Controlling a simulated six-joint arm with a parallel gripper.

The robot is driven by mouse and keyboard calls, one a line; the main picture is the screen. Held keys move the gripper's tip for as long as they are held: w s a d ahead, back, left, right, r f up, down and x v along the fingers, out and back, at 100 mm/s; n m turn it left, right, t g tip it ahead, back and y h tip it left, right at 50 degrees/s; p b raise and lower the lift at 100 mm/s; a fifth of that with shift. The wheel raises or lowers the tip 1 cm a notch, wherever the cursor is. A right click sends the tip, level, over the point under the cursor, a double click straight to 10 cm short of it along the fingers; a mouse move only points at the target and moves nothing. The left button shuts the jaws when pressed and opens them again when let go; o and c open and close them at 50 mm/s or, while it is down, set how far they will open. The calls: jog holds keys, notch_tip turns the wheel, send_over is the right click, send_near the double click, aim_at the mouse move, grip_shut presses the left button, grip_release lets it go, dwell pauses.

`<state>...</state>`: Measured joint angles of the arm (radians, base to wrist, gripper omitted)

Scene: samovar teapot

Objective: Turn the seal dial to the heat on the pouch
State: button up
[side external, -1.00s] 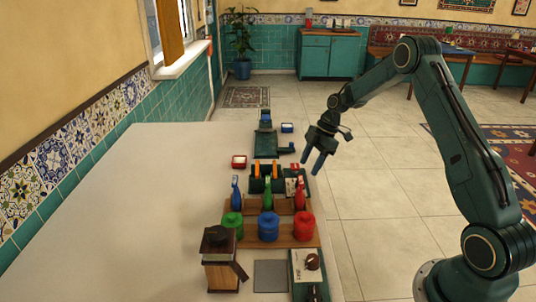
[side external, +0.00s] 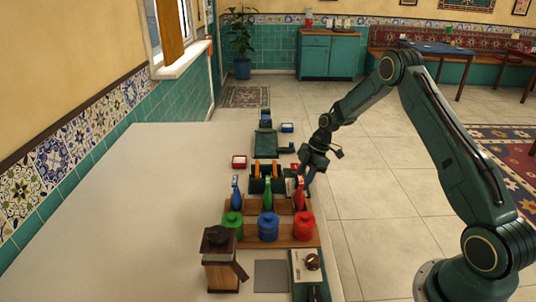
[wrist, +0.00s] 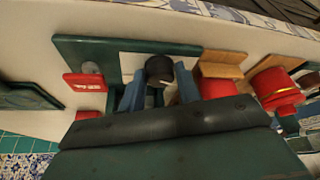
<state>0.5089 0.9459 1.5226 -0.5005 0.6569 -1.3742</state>
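In the wrist view, a dark round knob (wrist: 160,70), seemingly the seal dial, stands on a green-framed panel (wrist: 72,48) with a pale face. My gripper (wrist: 158,92) is over the panel with its two blue fingers apart, one on each side of the knob. I cannot tell whether they touch it. No setting marks are readable. In the side view my gripper (side external: 307,177) is low at the right table edge, just behind the red-topped bottle, and mostly hides the panel. A small red piece with white marking (wrist: 84,82) lies by the panel; I cannot tell whether this is the pouch.
Red, green and blue canisters (side external: 268,227) and upright bottles (side external: 237,192) stand on wooden racks close in front. A grinder-like box (side external: 221,262) and another knobbed panel (side external: 306,267) are nearer. The table's left side (side external: 120,220) is clear.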

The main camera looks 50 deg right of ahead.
jog(key=c, duration=0.4)
jog(key=shift+m, duration=0.5)
jog(key=m, duration=0.1)
jog(key=m+t, duration=0.1)
jog(key=m, duration=0.1)
jog(key=shift+s+a+t+h, duration=0.15)
jog(key=shift+s+t+h, duration=0.05)
jog(key=shift+t+h, duration=0.1)
jog(key=m+h, duration=0.1)
jog(key=m, duration=0.1)
jog(key=m+t, duration=0.1)
jog(key=m, duration=0.2)
jog(key=shift+s+a+h, duration=0.1)
jog(key=shift+h, duration=0.3)
jog(key=shift+m, duration=0.4)
jog(key=o, duration=0.9)
jog(key=shift+o, duration=0.2)
